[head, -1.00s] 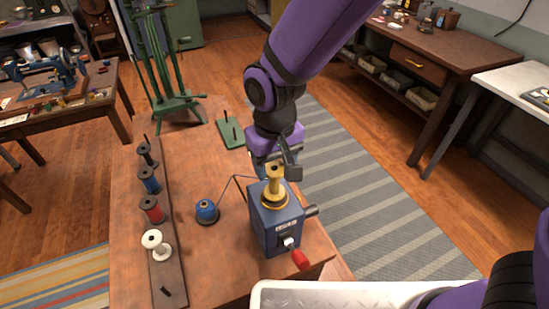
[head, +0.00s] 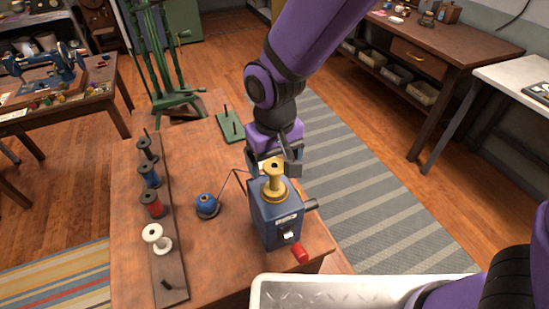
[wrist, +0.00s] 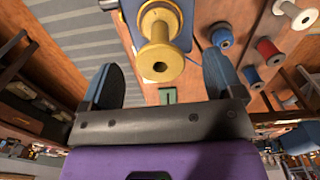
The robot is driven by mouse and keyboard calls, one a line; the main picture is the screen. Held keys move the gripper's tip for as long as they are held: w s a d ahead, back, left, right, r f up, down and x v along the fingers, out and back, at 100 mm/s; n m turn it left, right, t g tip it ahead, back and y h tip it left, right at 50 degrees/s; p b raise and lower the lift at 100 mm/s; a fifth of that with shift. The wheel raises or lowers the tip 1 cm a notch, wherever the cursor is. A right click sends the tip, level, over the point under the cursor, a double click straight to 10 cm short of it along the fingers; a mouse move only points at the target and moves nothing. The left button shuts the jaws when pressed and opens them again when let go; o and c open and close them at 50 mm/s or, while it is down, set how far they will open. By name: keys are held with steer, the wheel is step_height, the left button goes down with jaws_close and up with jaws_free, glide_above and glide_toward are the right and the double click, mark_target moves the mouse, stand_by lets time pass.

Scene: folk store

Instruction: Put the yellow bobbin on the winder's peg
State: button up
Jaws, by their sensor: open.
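The yellow bobbin (head: 274,182) stands upright on top of the blue winder (head: 277,224), on a yellow disc there. The peg itself is hidden inside or under it. In the wrist view the yellow bobbin (wrist: 160,55) shows its end with a dark hole, beyond the fingers. My gripper (head: 272,172) is just behind and above the winder in the head view. In the wrist view its two blue fingers (wrist: 160,85) are spread wide, with nothing held between them.
A dark rack at the left of the table holds black, blue, red and white spools (head: 157,237). A white tray (head: 350,280) is in front.

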step_height(320, 180, up, 11)
stand_by(0.4)
steer(key=shift+f, duration=0.1)
stand_by(0.3)
steer(key=d+r+m+t+y, duration=0.1)
steer(key=d+r, duration=0.4)
steer(key=d, duration=0.4)
steer(key=d+r+m+t, duration=0.15)
steer(key=d+r, duration=0.25)
steer(key=d, duration=0.4)
steer(key=s+d+r+m+t, duration=0.1)
steer(key=s+d, duration=0.3)
steer(key=d, duration=0.3)
steer(key=s+d+r+m+t+h, duration=0.1)
steer(key=s+d+r+m+t, duration=0.1)
steer(key=s+d, duration=0.3)
steer(key=d, duration=0.3)
steer(key=shift+r, duration=0.3)
